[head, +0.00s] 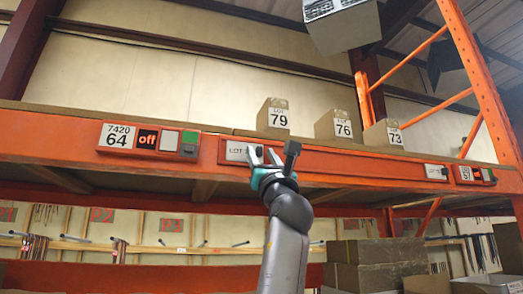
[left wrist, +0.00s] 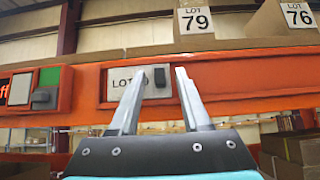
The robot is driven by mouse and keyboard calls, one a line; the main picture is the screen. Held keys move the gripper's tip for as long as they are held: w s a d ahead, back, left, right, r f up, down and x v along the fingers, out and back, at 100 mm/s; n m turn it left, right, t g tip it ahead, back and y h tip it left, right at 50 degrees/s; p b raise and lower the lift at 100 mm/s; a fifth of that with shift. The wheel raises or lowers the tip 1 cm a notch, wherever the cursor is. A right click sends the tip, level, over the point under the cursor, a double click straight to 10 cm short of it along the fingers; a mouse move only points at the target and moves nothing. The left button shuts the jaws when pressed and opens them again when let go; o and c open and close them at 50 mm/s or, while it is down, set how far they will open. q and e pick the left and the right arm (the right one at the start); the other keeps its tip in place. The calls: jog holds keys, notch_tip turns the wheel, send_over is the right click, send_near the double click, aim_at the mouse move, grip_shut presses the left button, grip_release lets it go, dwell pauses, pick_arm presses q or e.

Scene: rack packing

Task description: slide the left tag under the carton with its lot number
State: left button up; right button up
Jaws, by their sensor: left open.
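The left tag (head: 237,151) is a pale plate in the orange rail, below and left of the LOT 79 carton (head: 273,117). A black knob (left wrist: 159,77) stands at the tag's right end. My left gripper (head: 273,156) is open in front of the tag; in the left wrist view its fingertips (left wrist: 159,72) lie either side of the knob, contact unclear. The LOT 76 carton (head: 340,128) and LOT 73 carton (head: 384,136) stand further right. My right gripper is out of view.
The rail (head: 340,165) runs right to another pale tag (head: 436,172). A display box (head: 148,140) reading 7420, 64 and off sits left of the rail; another box (head: 474,175) is at the right. A carton (head: 341,26) shows high up. Stacked boxes (head: 375,262) stand below.

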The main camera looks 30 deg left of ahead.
pick_arm(q)
grip_shut()
dwell(0.4)
dwell(1.1)
